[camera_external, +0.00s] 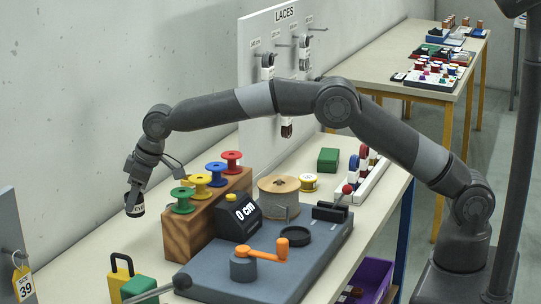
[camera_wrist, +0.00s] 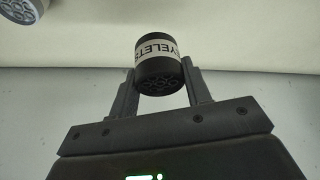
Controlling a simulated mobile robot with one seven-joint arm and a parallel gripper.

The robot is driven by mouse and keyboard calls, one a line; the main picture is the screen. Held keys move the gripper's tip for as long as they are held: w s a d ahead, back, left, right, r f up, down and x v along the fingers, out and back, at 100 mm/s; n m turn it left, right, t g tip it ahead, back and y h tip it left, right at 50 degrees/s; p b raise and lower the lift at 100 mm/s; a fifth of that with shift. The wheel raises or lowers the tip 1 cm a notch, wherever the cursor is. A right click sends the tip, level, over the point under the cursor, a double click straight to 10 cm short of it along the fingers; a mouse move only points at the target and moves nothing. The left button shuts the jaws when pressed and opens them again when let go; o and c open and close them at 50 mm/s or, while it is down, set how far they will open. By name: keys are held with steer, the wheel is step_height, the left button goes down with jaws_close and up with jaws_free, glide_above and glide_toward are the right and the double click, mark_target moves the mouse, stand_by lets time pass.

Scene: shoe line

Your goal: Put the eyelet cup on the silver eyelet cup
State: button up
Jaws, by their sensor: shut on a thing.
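The eyelet cup (camera_wrist: 158,48) is small and black with a white band lettered "EYELETS". My gripper (camera_wrist: 160,82) is shut on it, with a finger on each side. In the external view the cup (camera_external: 135,209) hangs under my gripper (camera_external: 135,192), left of the wooden spool block and near the wall. A grey, silvery round cup (camera_wrist: 22,9) with small rings in its end shows at the top left corner of the wrist view, cut off by the edge and apart from the held cup. I cannot make out this silver cup in the external view.
A wooden block (camera_external: 181,237) with coloured spools stands right of my gripper. Beside it are a counter reading "0 cm" (camera_external: 241,214) and a grey winder with an orange crank (camera_external: 268,249).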

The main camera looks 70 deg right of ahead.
steer(key=d+r+n+g+y, duration=0.1)
steer(key=d+r+n+g, duration=0.1)
steer(key=d+n, duration=0.5)
steer(key=d+r+n+g+y, duration=0.1)
steer(key=d+r+n+y, duration=0.2)
steer(key=d, duration=0.7)
steer(key=shift+n+h, duration=0.6)
steer(key=f, duration=1)
steer(key=shift+s, duration=0.3)
steer(key=o, duration=0.6)
steer(key=shift+f, duration=0.1)
steer(key=o, duration=0.5)
steer(key=shift+c, duration=0.2)
